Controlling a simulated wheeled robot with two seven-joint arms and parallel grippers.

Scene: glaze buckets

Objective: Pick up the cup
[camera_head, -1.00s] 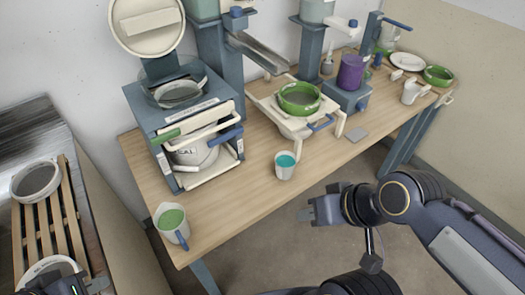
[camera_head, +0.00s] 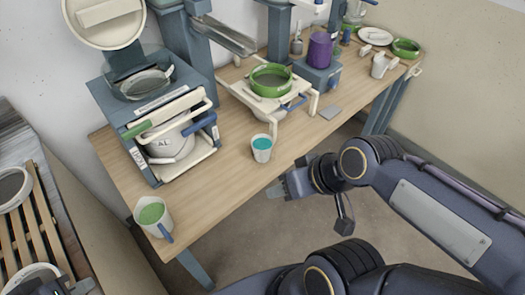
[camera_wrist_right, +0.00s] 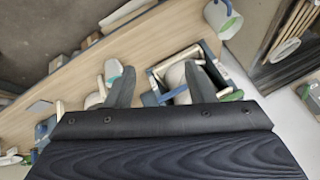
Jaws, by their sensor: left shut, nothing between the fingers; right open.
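A small white cup (camera_head: 262,155) with teal contents stands upright near the front edge of the wooden table. It also shows in the right wrist view (camera_wrist_right: 113,72), beside one fingertip. A white jug (camera_head: 154,222) with green contents and a blue handle stands at the table's near left corner; it is at the top of the right wrist view (camera_wrist_right: 225,22). My right gripper (camera_head: 276,190) is off the table's front edge, apart from the cup; its fingers are spread and empty in the wrist view (camera_wrist_right: 163,82). My left gripper (camera_head: 66,288) is shut and empty at the lower left.
A blue-grey press (camera_head: 125,150) holding a white bucket stands behind the jug. A green sieve (camera_head: 270,82) rests on a cream stand behind the cup. A purple container (camera_head: 319,50) stands farther right. A slatted rack (camera_head: 40,215) holds buckets at left. Table between cup and jug is clear.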

